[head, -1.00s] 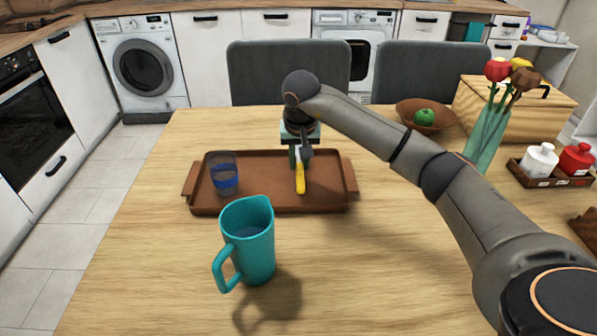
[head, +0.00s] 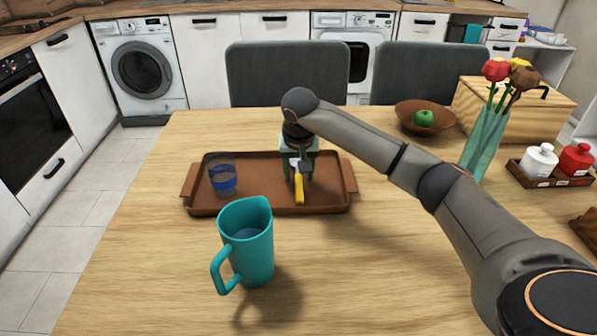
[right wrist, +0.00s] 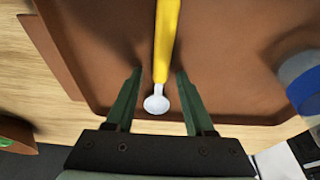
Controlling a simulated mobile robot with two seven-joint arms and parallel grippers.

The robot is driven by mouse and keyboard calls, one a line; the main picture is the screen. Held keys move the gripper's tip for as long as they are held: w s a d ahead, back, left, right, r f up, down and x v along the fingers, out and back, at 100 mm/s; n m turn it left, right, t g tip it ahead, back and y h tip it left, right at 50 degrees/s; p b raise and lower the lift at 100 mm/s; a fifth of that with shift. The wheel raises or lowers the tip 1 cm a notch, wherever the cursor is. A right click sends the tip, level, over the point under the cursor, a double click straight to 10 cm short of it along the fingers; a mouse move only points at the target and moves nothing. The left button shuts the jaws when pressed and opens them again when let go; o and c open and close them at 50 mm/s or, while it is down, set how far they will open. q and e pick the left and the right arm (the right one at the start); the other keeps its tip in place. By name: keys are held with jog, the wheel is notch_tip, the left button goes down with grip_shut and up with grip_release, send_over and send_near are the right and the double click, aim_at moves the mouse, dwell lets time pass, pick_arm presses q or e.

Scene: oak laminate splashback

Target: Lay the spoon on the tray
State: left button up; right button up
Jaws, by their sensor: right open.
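The spoon, with a yellow handle (head: 299,190) and a grey metal bowl (right wrist: 156,104), is over the brown tray (head: 250,203), its handle toward the near side. It looks to lie on the tray floor, though contact is hard to confirm. My right gripper (head: 299,172) is low above the tray's far part. In the right wrist view my right gripper (right wrist: 158,95) is open, its two green fingers on either side of the spoon's bowl end with gaps to both. My left gripper is in neither view.
A blue-banded glass (head: 223,178) stands on the tray's left part. A teal pitcher (head: 247,245) stands just in front of the tray. A flower vase (head: 484,140), a bowl with a green fruit (head: 424,117) and jars (head: 540,160) are to the right. The tray's right part is clear.

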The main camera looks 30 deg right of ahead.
aim_at(299, 186)
jog(key=shift+r, duration=0.35)
jog(key=p+v, duration=0.2)
jog(key=v, duration=0.9)
jog(key=shift+r, duration=0.3)
jog(key=shift+a, duration=0.1)
